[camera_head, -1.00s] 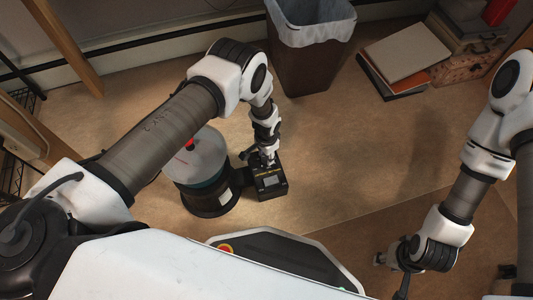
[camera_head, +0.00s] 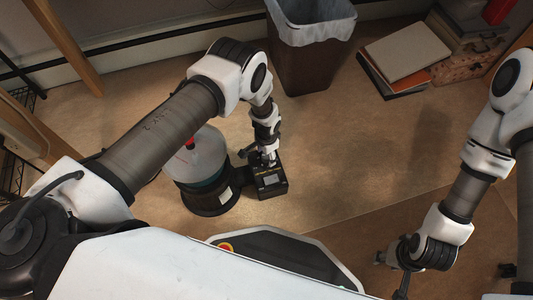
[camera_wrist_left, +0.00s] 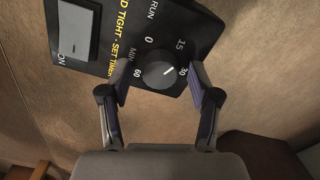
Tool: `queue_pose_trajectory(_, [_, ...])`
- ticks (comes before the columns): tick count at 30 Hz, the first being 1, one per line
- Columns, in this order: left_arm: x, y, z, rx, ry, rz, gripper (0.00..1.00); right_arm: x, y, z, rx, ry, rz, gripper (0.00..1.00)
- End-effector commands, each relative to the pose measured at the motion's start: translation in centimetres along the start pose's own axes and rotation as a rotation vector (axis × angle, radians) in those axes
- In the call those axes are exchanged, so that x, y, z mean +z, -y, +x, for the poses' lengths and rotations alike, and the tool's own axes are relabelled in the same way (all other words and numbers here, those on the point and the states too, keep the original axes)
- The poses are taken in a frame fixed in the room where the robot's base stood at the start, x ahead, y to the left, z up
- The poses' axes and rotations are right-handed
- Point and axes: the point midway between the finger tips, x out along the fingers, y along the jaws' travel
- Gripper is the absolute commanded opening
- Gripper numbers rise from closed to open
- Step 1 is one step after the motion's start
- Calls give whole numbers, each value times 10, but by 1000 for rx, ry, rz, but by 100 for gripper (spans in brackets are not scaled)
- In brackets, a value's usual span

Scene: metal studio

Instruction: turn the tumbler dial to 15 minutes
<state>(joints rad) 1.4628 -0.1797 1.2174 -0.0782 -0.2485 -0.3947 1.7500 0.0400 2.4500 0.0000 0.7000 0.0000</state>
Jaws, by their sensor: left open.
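The tumbler (camera_head: 210,202) is a dark, round machine with a pale lid, and its black control box (camera_head: 270,184) is at its right side. In the left wrist view the control panel (camera_wrist_left: 112,22) shows a dark round dial (camera_wrist_left: 158,72) with a white pointer line. The line points to the upper right, between the 15 and 30 marks. My left gripper (camera_wrist_left: 160,78) is open, with one finger on each side of the dial; I cannot tell whether they touch it. My right gripper (camera_head: 380,258) is low at the right, far from the tumbler; its fingers are too small to read.
A rocker switch (camera_wrist_left: 79,32) sits on the panel left of the dial. A lined waste bin (camera_head: 305,60) stands behind the tumbler. Books (camera_head: 402,52) and boxes (camera_head: 470,62) lie at the back right. The floor between the tumbler and my right arm is clear.

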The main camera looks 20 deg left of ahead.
Motion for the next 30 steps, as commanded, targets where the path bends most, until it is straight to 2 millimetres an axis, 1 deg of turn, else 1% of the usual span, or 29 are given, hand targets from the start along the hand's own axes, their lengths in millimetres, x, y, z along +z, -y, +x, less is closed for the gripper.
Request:
queue_pose_trajectory(2, [-1, 0, -4, -1, -1, 0, 62, 0, 0, 0, 0, 0, 0, 40])
queue_pose_trajectory(5, [-2, 1, -18, -1, -2, 1, 62, 0, 0, 0, 0, 0, 0, 40])
queue_pose_trajectory(8, [-2, 1, -41, -2, -2, 1, 62, 0, 0, 0, 0, 0, 0, 40])
queue_pose_trajectory(12, [-1, 1, -78, -2, -1, 0, 62, 0, 0, 0, 0, 0, 0, 40])
queue_pose_trajectory(15, [-1, 1, -100, -2, -1, 0, 62, 0, 0, 0, 0, 0, 0, 40])
queue_pose_trajectory(18, [0, 0, -114, -1, -1, 0, 62, 0, 0, 0, 0, 0, 0, 40])
queue_pose_trajectory(22, [0, 0, -120, 0, 0, 0, 62, 0, 0, 0, 0, 0, 0, 40])
queue_pose_trajectory(30, [0, 0, -120, 0, 0, 0, 62, 0, 0, 0, 0, 0, 0, 40])
